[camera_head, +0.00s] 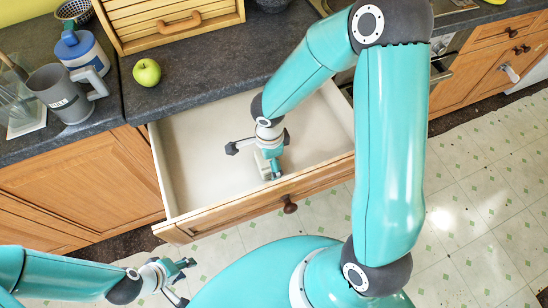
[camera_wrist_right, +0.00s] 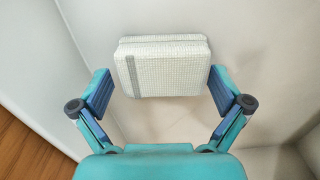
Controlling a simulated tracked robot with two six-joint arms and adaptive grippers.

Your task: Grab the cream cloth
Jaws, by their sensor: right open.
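The cream cloth (camera_wrist_right: 165,65) is a folded pad with a fine check and a grey stripe near its left side. It lies inside the open drawer (camera_head: 190,165). In the head view only a small pale part of the cloth (camera_head: 262,166) shows beside my right gripper (camera_head: 254,161). In the right wrist view my right gripper (camera_wrist_right: 159,92) is open, with one finger on each side of the cloth and a gap on both sides. My left gripper (camera_head: 184,281) is open and empty, low at the left, outside the drawer.
The drawer's wooden front (camera_head: 250,206) and pale walls surround my right gripper. The floor at right is clear.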

